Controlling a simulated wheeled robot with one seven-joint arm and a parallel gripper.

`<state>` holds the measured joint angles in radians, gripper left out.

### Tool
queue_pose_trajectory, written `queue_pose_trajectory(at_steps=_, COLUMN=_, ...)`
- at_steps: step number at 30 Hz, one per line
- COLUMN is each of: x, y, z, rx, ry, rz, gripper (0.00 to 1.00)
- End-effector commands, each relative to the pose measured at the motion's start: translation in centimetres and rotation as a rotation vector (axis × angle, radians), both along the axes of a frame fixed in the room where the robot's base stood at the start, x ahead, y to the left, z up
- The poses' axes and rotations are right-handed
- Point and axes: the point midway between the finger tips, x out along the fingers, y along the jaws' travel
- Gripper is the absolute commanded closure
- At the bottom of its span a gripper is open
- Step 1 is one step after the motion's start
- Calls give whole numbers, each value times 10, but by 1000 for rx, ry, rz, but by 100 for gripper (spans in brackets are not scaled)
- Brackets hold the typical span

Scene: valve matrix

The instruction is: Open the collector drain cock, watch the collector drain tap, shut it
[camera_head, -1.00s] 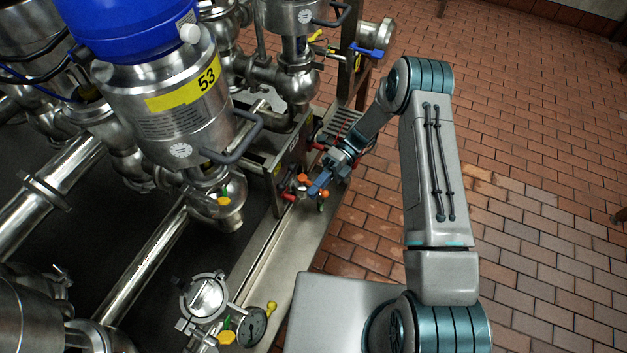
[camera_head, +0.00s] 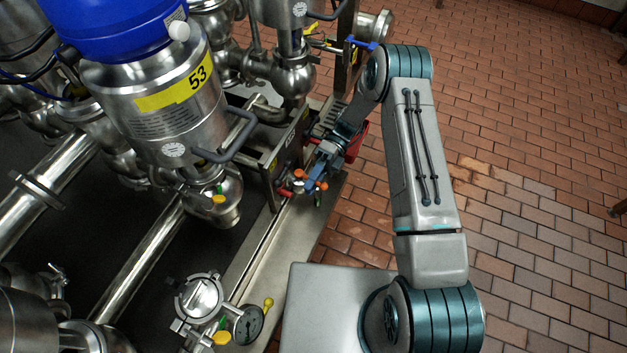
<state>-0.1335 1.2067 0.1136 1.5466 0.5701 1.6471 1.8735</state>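My gripper (camera_head: 316,182) is at the end of the downward-reaching arm, beside the frame's lower corner. It is among small fittings: an orange knob (camera_head: 300,173), another orange piece (camera_head: 322,186) and a red handle (camera_head: 284,192). A blue piece lies between the orange ones, and I cannot tell whether it is a finger or a handle. The fingers are too small and overlapped to show whether they are open or touching anything. I cannot tell which fitting is the collector drain cock, and its tap outlet is not clearly visible.
A large steel valve body (camera_head: 165,110) with a blue top and label 53 stands left of the gripper. A pressure gauge (camera_head: 248,325) and a round steel clamp fitting (camera_head: 200,297) are nearer. A blue-handled valve (camera_head: 362,43) is behind. The tiled floor (camera_head: 530,170) at right is clear.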

Motion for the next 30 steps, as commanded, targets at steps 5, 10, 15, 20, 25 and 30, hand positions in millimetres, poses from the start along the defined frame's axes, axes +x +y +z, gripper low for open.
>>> queue_pose_trajectory(at_steps=5, x=3, y=-4, z=0, rx=-2, ry=-3, rz=-8, gripper=75)
queue_pose_trajectory(at_steps=10, x=12, y=-9, z=2, rx=-2, ry=-5, rz=-11, gripper=75)
queue_pose_trajectory(at_steps=15, x=36, y=-20, z=6, rx=-2, ry=-5, rz=-11, gripper=75)
queue_pose_trajectory(at_steps=20, x=64, y=-33, z=12, rx=-3, ry=-5, rz=-10, gripper=75)
queue_pose_trajectory(at_steps=25, x=89, y=-44, z=18, rx=-1, ry=-4, rz=-7, gripper=75)
queue_pose_trajectory(at_steps=30, x=109, y=-53, z=23, rx=0, ry=-2, rz=-6, gripper=75)
